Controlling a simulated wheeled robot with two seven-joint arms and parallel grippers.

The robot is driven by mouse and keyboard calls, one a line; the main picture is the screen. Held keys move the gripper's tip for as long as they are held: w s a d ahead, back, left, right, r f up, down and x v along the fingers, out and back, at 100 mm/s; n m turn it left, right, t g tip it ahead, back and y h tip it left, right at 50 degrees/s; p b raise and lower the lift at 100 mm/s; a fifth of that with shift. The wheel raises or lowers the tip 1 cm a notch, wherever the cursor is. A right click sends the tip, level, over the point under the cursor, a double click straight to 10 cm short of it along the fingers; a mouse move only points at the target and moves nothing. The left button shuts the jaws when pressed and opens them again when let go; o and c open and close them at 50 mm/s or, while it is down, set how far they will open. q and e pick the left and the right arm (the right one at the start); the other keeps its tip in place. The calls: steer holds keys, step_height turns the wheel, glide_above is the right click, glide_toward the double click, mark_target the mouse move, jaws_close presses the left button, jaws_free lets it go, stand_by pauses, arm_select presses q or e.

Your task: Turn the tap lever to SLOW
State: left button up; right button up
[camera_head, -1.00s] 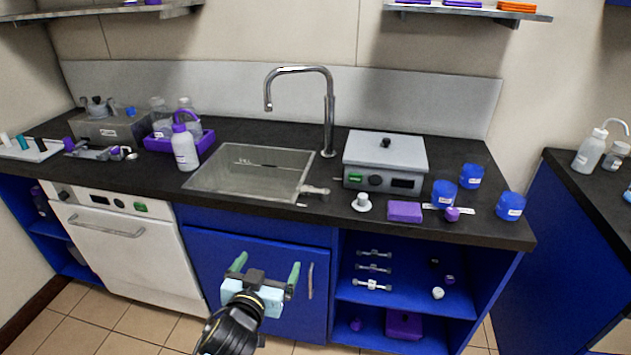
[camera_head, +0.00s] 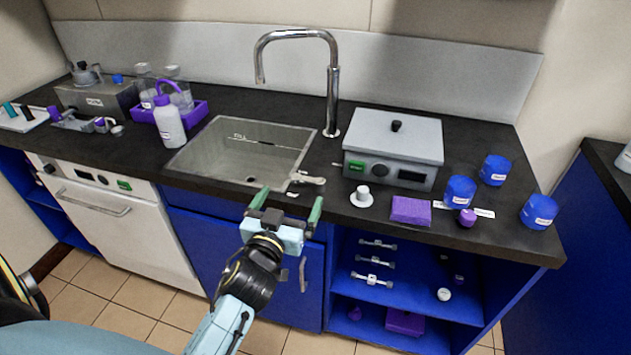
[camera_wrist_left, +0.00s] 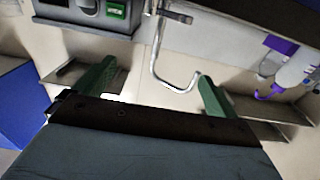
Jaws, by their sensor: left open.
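The tap lever (camera_head: 308,180) is a small metal handle at the front right corner of the sink (camera_head: 205,160), pointing right. The tall curved tap (camera_head: 333,100) stands behind the sink. My left gripper (camera_head: 289,204) has green fingers, open and empty, in front of the counter edge just below the lever, apparently apart from it. In the left wrist view the open fingers (camera_wrist_left: 155,75) show with nothing between them up close. The curved tap (camera_wrist_left: 157,60) shows beyond them, and a metal piece that looks like the lever (camera_wrist_left: 177,17) is at the top. SLOW markings are not readable.
A grey lidded device (camera_head: 393,145) stands right of the sink, with a white knobbed piece (camera_head: 362,196) and a purple block (camera_head: 411,210) in front. A white bottle (camera_head: 169,122) stands left of the sink. Blue jars (camera_head: 460,191) are at the right.

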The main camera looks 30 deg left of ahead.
arm_select(q)
steer(key=b, duration=0.4)
glide_toward(308, 182)
steer(key=b+x, duration=0.1)
steer(key=x, duration=0.8)
steer(key=shift+w+a, duration=0.1)
steer(key=shift+w, duration=0.3)
steer(key=shift+w+a, duration=0.15)
steer(key=shift+w, duration=0.45)
arm_select(e)
steer(key=w+d+f, duration=0.2)
steer(key=w+f, duration=0.1)
steer(key=w, duration=0.2)
steer(key=shift+d+f+h, duration=0.3)
steer(key=shift+f, duration=0.05)
arm_select(q)
steer(key=shift+c, duration=0.5)
steer(key=c, duration=1.3)
arm_select(e)
steer(key=shift+r, duration=0.1)
